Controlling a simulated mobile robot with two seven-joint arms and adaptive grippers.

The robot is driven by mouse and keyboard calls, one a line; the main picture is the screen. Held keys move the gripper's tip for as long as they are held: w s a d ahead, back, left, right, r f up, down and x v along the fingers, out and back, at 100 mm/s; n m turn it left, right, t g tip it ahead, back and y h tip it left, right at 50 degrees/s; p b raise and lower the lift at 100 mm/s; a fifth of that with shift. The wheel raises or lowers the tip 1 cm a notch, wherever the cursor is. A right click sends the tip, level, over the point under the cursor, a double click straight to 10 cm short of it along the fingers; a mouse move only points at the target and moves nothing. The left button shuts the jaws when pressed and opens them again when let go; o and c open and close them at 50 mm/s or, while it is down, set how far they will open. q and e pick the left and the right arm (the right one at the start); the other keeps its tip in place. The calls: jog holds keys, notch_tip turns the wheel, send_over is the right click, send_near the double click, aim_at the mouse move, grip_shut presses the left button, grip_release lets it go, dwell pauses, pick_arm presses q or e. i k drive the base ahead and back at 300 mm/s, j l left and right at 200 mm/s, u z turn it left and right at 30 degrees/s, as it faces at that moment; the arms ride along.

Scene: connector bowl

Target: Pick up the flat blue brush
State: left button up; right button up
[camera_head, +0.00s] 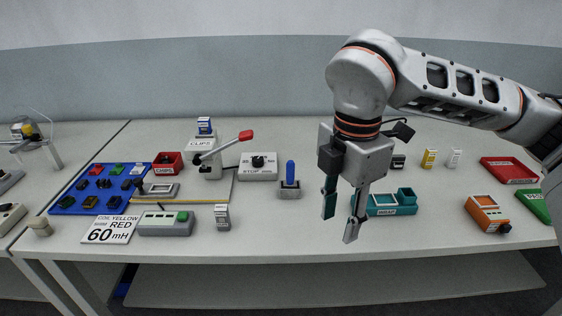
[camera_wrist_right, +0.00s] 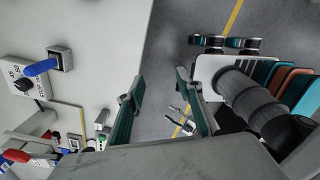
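A blue upright piece (camera_head: 290,172) stands in a small grey block (camera_head: 289,190) near the middle of the table. It is the likeliest flat blue brush, but its bristles cannot be made out. It also shows in the right wrist view (camera_wrist_right: 42,67), at the upper left, outside the fingers. My right gripper (camera_head: 340,222) is open and empty, pointing down, to the right of the blue piece and nearer the camera. In the right wrist view my right gripper (camera_wrist_right: 162,108) has mostly floor between its fingers. My left gripper is not in view.
A teal tray (camera_head: 392,207) lies behind my right gripper. A lever device with a red knob (camera_head: 245,135) and a white box with a black knob (camera_head: 258,166) stand behind and left of the blue piece. A grey-green box (camera_head: 166,224) sits by the front edge.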

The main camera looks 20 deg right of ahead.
aim_at(290, 183)
jog(key=i, duration=0.9)
